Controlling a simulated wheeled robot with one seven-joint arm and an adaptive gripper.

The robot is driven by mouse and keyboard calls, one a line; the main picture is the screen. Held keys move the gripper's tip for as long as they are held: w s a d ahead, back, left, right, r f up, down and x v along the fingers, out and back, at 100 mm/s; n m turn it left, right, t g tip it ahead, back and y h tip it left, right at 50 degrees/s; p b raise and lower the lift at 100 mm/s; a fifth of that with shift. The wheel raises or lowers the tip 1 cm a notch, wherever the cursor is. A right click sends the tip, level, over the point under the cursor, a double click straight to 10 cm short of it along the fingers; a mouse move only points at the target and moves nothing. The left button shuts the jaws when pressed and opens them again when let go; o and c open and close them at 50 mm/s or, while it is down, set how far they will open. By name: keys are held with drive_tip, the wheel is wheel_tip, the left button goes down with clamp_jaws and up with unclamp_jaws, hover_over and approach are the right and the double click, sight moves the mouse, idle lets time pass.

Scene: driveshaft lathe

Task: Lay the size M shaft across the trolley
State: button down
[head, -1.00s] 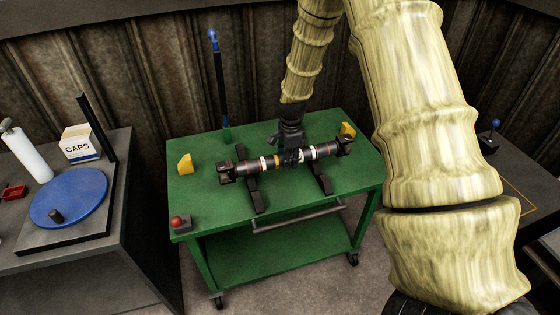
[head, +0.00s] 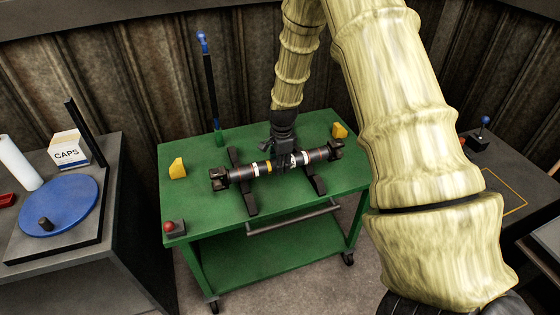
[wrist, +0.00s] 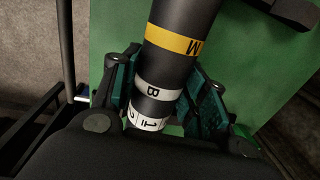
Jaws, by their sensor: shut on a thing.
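The size M shaft (head: 240,172) is a dark tube with yoke ends and white and yellow bands. In the wrist view the tube (wrist: 187,58) shows a yellow band marked M and a white band marked B. It lies crosswise over two black rests (head: 243,192) on the green trolley (head: 200,215); whether it touches them is unclear. My gripper (head: 286,163) comes down from above and is shut on the shaft near its middle. In the wrist view its teal-padded fingers (wrist: 160,98) are on both sides of the tube.
Yellow blocks (head: 178,168) stand on the trolley top, with a red button box (head: 173,229) at its front left corner and a blue-tipped post (head: 209,90) behind. A left bench holds a blue turntable (head: 60,207) and a CAPS box (head: 68,150). A grey bench (head: 500,175) is at right.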

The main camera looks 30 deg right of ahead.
drive_tip(key=shift+f+b, duration=1.3)
drive_tip(key=shift+f, duration=1.85)
drive_tip(key=c, duration=0.7)
unclamp_jaws()
drive_tip(key=shift+s+f, duration=0.1)
drive_tip(key=shift+f, duration=0.05)
drive_tip(key=r, duration=0.8)
drive_tip(key=s+r, duration=0.1)
drive_tip(key=r, duration=0.3)
drive_tip(key=shift+a, duration=0.1)
